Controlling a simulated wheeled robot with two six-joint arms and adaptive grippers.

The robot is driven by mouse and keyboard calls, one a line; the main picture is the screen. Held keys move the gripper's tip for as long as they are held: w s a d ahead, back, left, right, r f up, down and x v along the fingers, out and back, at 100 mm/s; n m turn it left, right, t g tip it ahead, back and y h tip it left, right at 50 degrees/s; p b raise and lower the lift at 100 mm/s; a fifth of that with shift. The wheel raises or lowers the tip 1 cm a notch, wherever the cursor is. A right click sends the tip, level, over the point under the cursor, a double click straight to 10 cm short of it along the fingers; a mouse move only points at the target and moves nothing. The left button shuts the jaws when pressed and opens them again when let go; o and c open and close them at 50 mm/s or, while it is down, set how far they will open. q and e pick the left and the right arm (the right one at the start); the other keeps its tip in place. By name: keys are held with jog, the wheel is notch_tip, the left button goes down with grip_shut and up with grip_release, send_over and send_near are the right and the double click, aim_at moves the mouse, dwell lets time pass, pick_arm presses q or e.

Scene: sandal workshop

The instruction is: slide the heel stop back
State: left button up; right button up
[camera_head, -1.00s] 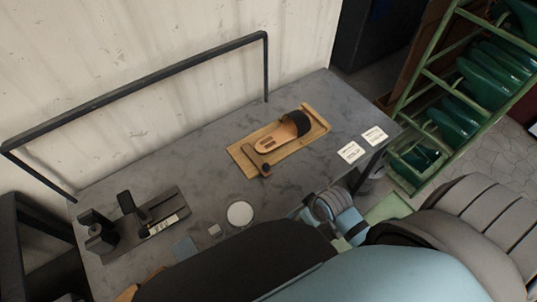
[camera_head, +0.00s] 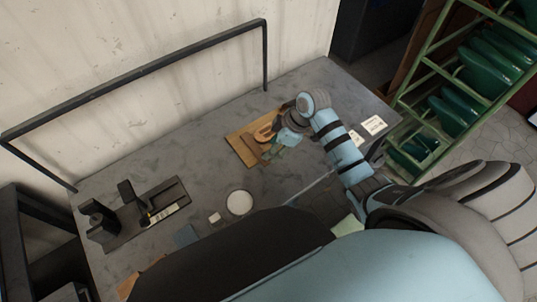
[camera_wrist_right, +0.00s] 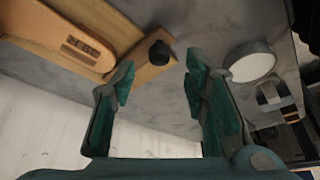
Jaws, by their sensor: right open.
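The heel stop is a wooden bar (camera_wrist_right: 147,72) with a black knob (camera_wrist_right: 160,54) in the right wrist view. It lies across the end of a wooden board (camera_head: 240,147), by the heel of a tan sandal (camera_wrist_right: 80,45) with a printed mark. My right gripper (camera_wrist_right: 160,82) is open, its green fingers spread either side of the knob end in that view. I cannot tell whether they touch it. In the head view my right gripper (camera_head: 278,149) is over the board and hides much of the stop and sandal (camera_head: 264,134). My left gripper is not in view.
White cards (camera_head: 373,125) lie at the right. A black rail (camera_head: 140,80) runs along the back.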

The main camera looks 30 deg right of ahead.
jog(key=x, duration=0.4)
jog(key=shift+f+b, duration=0.25)
jog(key=shift+b, duration=0.15)
grip_shut()
